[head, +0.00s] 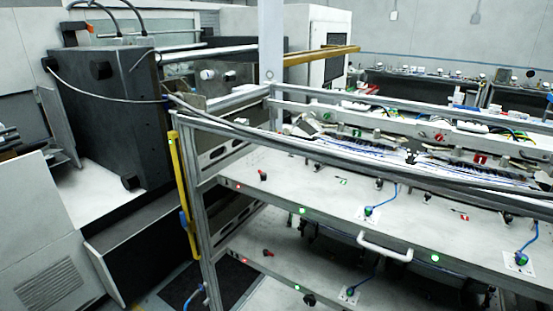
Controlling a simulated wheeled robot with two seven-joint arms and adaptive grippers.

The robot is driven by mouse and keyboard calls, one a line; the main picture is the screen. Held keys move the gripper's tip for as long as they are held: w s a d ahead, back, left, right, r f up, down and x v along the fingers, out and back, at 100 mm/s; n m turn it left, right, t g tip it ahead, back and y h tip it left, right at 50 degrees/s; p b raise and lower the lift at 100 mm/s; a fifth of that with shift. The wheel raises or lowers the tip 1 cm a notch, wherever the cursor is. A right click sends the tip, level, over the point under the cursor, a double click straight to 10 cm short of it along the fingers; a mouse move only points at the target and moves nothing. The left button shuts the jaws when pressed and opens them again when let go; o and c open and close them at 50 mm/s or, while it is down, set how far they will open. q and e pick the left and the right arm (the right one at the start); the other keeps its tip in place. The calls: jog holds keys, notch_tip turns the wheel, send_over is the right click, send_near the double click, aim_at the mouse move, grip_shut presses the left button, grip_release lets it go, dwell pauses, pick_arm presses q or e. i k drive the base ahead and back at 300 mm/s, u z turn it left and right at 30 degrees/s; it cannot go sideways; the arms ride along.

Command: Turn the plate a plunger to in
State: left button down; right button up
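Neither of my grippers shows in the head view. The long label magazine frame (340,205) runs from the centre to the right edge, with a light upper panel and another panel below it. Small red knobs stand on the upper panel (263,175) and the lower panel (268,253), near their left ends. Knobs with blue cables also stand on the upper panel (368,210), at the right (521,260), and on the lower panel (350,291). I cannot tell which of these is the plate a plunger, nor whether it is in or out.
A white bar handle (385,247) sticks out from the upper panel's front edge. A yellow upright bar (182,180) stands at the frame's left corner. A large dark machine block (110,120) fills the left. Benches with small items (430,85) stand at the back right.

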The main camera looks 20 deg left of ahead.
aim_at(264, 175)
jog(key=u, duration=0.25)
jog(key=i, duration=0.7)
jog(key=u, duration=0.45)
